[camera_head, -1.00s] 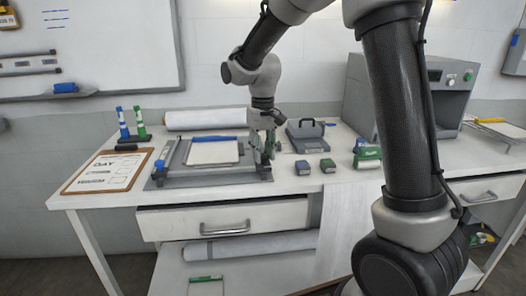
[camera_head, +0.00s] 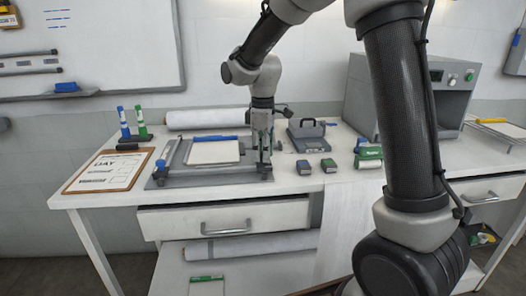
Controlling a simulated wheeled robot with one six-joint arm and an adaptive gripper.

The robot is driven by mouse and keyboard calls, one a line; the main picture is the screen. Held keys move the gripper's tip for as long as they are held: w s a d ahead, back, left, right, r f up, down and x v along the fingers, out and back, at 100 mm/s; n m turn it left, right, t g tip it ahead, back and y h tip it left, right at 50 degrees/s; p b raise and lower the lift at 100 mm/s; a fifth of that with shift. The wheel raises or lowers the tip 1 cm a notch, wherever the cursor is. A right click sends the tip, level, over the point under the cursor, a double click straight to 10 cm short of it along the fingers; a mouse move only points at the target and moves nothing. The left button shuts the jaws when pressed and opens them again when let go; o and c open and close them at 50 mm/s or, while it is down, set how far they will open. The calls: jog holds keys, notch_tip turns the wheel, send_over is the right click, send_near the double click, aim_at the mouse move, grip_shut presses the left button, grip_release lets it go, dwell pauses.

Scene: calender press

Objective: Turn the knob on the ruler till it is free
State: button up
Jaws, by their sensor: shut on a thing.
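My gripper (camera_head: 262,156) points down at the right end of the grey ruler (camera_head: 215,181), which lies across the front of a dark board on the table. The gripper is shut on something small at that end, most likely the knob. The knob itself is hidden between the fingers and too small to make out. A pad of white sheets (camera_head: 213,153) with a blue strip along its back edge lies on the board behind the ruler.
A clipboard (camera_head: 108,172) and a stand with blue and green markers (camera_head: 133,143) are to the left. A hole punch (camera_head: 306,131), two small blocks (camera_head: 303,169) and a green-white box (camera_head: 368,157) stand to the right. A grey machine (camera_head: 440,90) is further right. A drawer (camera_head: 225,217) is below.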

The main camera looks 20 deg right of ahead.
jog(key=shift+n, duration=2)
jog(key=o, duration=1)
jog(key=shift+r, duration=0.1)
notch_tip(320, 180, up, 12)
jog(key=shift+f, duration=0.1)
